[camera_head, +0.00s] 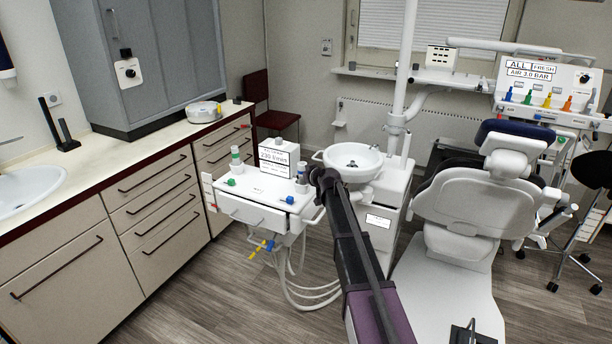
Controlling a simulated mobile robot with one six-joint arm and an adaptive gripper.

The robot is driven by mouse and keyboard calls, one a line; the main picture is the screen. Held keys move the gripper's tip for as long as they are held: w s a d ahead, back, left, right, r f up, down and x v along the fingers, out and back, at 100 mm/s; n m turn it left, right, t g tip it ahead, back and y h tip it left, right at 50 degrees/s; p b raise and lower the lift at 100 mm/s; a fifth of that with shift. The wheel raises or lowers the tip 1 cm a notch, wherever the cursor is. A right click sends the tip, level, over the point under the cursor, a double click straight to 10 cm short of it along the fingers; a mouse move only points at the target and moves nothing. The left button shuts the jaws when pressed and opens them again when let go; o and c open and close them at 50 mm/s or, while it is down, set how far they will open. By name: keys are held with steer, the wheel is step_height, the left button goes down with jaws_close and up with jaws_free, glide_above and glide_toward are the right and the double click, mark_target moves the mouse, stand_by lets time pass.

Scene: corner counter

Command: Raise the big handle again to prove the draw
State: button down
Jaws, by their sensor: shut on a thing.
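A white cart (255,208) stands between the counter and the dental chair. On it is a white box (279,157) with a display that seems to read about 230 l/min. A white upright piece with a green band (235,156) stands in a grey holder at the cart's left. Another upright piece with a blue band (302,173) stands in a holder at the right. My gripper (321,181) is at the dark far end of my arm, just right of that piece. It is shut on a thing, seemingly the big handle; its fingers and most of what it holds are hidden.
A round spittoon bowl (353,162) is close to the right of my gripper. The dental chair (458,205) fills the right side. Hoses (305,291) hang under the cart. A counter (125,160) runs along the left. Some floor (225,300) is clear at the front.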

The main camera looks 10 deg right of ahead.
mark_target(301, 164)
steer(key=shift+r, duration=0.25)
steer(key=shift+r+p, duration=1.75)
steer(key=shift+p, duration=0.25)
steer(key=shift+w, duration=0.1)
steer(key=shift+f+b, duration=0.3)
stand_by(1.0)
steer(key=shift+f+b, duration=1.4)
steer(key=shift+b, duration=0.05)
steer(key=shift+f, duration=0.25)
steer(key=shift+c, duration=0.8)
jaws_free()
